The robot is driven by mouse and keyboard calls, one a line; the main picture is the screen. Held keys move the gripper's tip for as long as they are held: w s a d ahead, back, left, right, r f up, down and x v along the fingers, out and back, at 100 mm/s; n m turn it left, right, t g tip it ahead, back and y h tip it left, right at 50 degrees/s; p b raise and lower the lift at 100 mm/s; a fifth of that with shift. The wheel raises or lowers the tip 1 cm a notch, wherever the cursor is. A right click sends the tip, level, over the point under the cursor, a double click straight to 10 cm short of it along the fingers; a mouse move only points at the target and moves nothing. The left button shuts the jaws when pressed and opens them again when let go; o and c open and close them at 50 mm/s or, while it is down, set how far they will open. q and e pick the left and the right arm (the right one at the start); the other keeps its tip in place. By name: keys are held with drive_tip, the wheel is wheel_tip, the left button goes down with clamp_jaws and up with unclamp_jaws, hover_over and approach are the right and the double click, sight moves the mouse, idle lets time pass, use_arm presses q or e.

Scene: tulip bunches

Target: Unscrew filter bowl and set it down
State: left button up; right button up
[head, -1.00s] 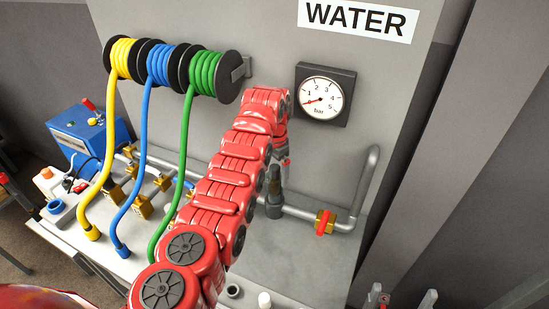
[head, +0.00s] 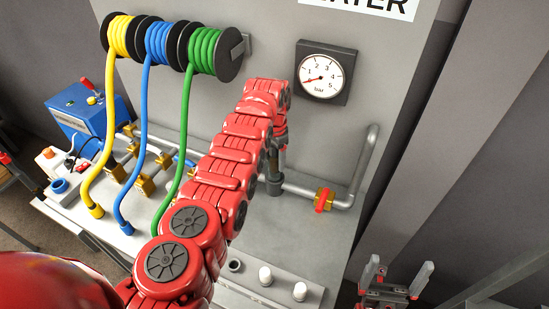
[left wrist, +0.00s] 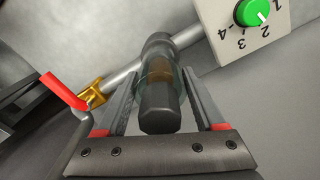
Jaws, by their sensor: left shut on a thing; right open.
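The filter bowl (left wrist: 162,85) shows in the left wrist view as a see-through cylinder with an amber insert and a dark end. It sits in line with the grey pipe. My left gripper (left wrist: 167,74) is shut on it, with one finger along each side. In the head view the filter bowl (head: 275,172) is partly hidden by my red left arm, and my left gripper (head: 281,143) is mostly hidden beside it. My right gripper (head: 395,279) is open and empty at the bottom right, away from the bowl.
A pipe with a red-handled brass valve (head: 324,200) runs right of the filter. A pressure gauge (head: 321,76) is on the panel above. Hoses hang from reels (head: 215,52) at left. Two white-capped pieces (head: 266,275) and a grey ring (head: 234,265) sit at the bench front.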

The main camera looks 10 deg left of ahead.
use_arm(q)
drive_tip(key=shift+c, duration=0.4)
drive_tip(key=n+b, duration=0.1)
drive_tip(key=n, duration=0.2)
drive_tip(key=shift+f, duration=0.1)
drive_tip(key=shift+n+b, duration=0.4)
drive_tip(key=shift+n, duration=0.6)
drive_tip(key=shift+r, duration=0.2)
drive_tip(key=shift+f+n+b, duration=0.15)
drive_tip(key=shift+n+b, duration=0.6)
drive_tip(key=shift+n, duration=0.45)
drive_tip(key=shift+n+b, duration=0.65)
drive_tip(key=shift+n, duration=0.55)
drive_tip(key=shift+r+n, duration=0.2)
drive_tip(key=shift+n, duration=0.1)
